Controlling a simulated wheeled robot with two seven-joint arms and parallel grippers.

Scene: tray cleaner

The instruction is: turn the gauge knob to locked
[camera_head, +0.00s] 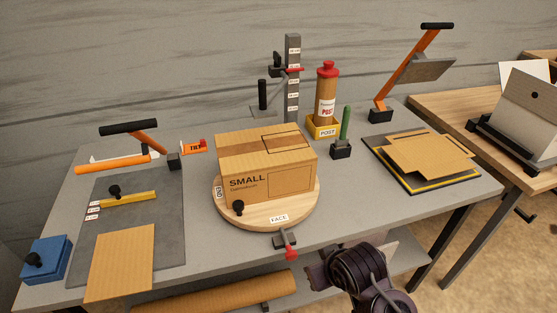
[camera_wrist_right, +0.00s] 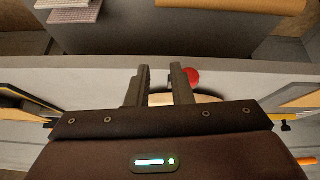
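On the grey cutting mat (camera_head: 165,235) at left, a yellow bar (camera_head: 130,200) carries a black knob (camera_head: 114,191) beside small scale labels. At the back, a grey upright post (camera_head: 292,85) with several labels has a red pointer and a black knob (camera_head: 275,57). I cannot tell which knob is the gauge knob, or its setting. My right gripper (camera_wrist_right: 158,70) is open and empty, by the table's front edge, well away from both. In the head view it is mostly hidden behind my dark wrist. My left gripper is not in view.
A cardboard box (camera_head: 267,170) sits on the round wooden turntable (camera_head: 305,208). A red-tipped lever (camera_head: 291,253) at the front edge is close to my right gripper; its red end (camera_wrist_right: 192,76) shows beside a finger. The table's front right is clear.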

